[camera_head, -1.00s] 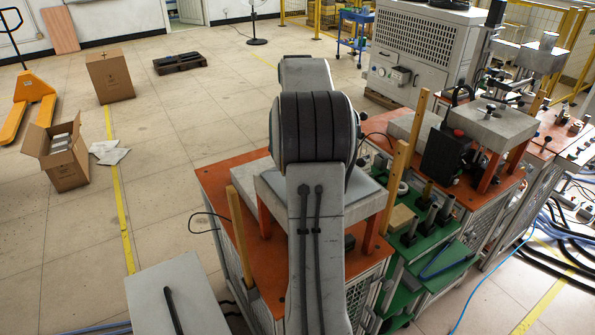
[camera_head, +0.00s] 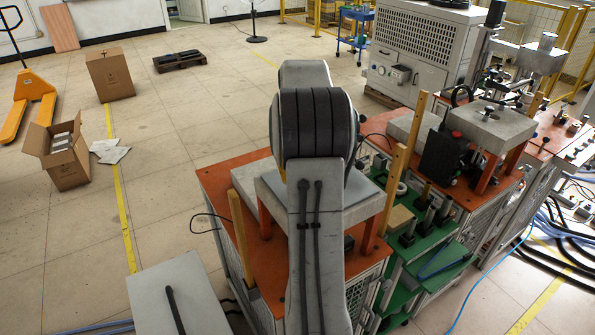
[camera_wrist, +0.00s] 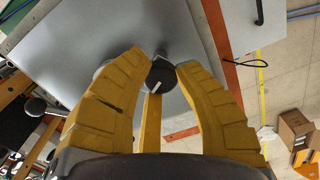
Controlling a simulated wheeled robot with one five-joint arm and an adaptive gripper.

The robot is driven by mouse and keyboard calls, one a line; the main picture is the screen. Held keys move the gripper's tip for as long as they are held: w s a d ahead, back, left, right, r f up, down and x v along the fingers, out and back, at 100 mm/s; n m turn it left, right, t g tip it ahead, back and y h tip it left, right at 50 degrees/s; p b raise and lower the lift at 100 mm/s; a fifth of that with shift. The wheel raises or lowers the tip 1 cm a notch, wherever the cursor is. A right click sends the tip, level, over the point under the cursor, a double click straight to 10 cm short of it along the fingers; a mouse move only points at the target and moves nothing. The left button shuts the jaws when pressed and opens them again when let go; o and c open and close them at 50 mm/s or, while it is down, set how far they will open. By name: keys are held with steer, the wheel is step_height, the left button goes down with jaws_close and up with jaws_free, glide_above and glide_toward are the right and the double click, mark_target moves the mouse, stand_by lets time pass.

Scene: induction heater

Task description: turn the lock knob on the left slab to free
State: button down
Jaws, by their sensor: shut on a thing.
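The lock knob (camera_wrist: 162,76) is a round black knob with a short white mark, seen in the wrist view between my fingertips. My gripper (camera_wrist: 160,66) has yellow fingers, closed in on the knob from both sides. The white mark lies slanted on the knob's lower part. A small grey metal piece shows just above the knob. The left slab (camera_wrist: 95,30) is a flat grey plate behind the knob. In the head view the left slab (camera_head: 368,203) stands on orange legs. There my arm hides the knob and my gripper.
An orange-topped cabinet (camera_head: 216,178) stands below the slab, with upright wooden posts (camera_head: 240,240) beside it. A green bench (camera_head: 425,262) with tools and a second grey slab (camera_head: 495,127) stand to the right. Open floor lies to the left, with cardboard boxes (camera_head: 108,75).

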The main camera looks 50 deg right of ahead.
steer(key=n, duration=0.2)
steer(key=n+p, duration=0.1)
steer(key=n, duration=0.2)
steer(key=shift+s+a+f+n, duration=0.1)
steer(key=shift+f+n, duration=0.05)
steer(key=shift+n, duration=0.15)
steer(key=n+p, duration=0.1)
steer(key=n, duration=0.4)
steer(key=shift+n, duration=0.4)
steer(key=c, duration=0.9)
jaws_free()
steer(key=shift+o, duration=0.2)
steer(key=shift+r, duration=0.2)
step_height(320, 180, up, 12)
steer(key=shift+f, duration=0.15)
